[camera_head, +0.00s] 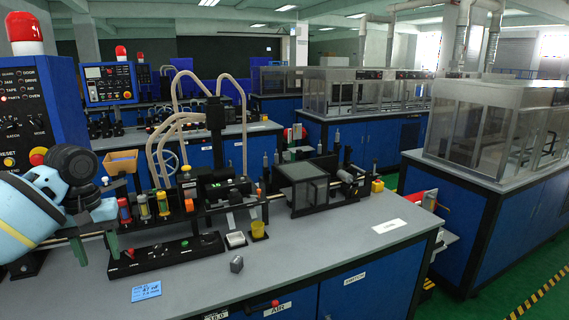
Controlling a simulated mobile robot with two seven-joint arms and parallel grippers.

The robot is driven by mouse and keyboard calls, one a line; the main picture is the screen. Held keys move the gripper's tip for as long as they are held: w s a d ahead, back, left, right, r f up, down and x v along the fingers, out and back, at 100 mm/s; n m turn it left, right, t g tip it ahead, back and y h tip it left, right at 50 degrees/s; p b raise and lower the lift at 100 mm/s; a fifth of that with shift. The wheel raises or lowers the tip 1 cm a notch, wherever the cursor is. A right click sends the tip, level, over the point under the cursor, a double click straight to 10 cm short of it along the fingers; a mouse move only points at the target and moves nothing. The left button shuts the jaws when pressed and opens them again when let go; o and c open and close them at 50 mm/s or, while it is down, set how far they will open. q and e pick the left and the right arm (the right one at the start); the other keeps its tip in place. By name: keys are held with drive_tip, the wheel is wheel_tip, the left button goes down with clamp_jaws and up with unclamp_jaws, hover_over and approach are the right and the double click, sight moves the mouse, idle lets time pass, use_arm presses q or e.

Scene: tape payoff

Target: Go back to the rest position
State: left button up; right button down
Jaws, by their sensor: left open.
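My left arm, light blue and black, comes in from the left edge. Its gripper (95,247) points down at the left end of the grey workbench (330,248), with two greenish fingers apart and nothing seen between them. The fingers are just left of a black panel (165,258) with small knobs; whether they touch it I cannot tell. My right gripper is not in view.
The bench carries a machine with hoses, colored cylinders (144,207) and a clear-sided box (301,188). A control cabinet (40,105) stands left. The bench's front right is mostly clear.

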use_arm(q)
drive_tip(key=s+d+f+m+t+h, duration=0.1)
drive_tip(key=d+f+m, duration=0.1)
drive_tip(key=d+f, duration=0.6)
drive_tip(key=s+d+f+m+t+h, duration=0.15)
drive_tip(key=d+f, duration=0.25)
drive_tip(key=f, duration=0.9)
drive_tip(key=s+d+f+m+t+h, duration=0.1)
drive_tip(key=d+f+m+t, duration=0.1)
drive_tip(key=d+f, duration=0.65)
drive_tip(key=s+d+f+m+t, duration=0.1)
drive_tip(key=s+d+f+t, duration=0.1)
drive_tip(key=s+f, duration=0.5)
drive_tip(key=s+a+f+m+t+y, duration=0.1)
drive_tip(key=s+f+t, duration=0.2)
drive_tip(key=s, duration=1.5)
drive_tip(key=shift+a+f+y, duration=0.15)
drive_tip(key=shift+a+y, duration=0.05)
drive_tip(key=shift+y, duration=0.15)
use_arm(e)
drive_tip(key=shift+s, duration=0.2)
use_arm(q)
drive_tip(key=shift+s+m, duration=0.1)
drive_tip(key=shift+m, duration=0.15)
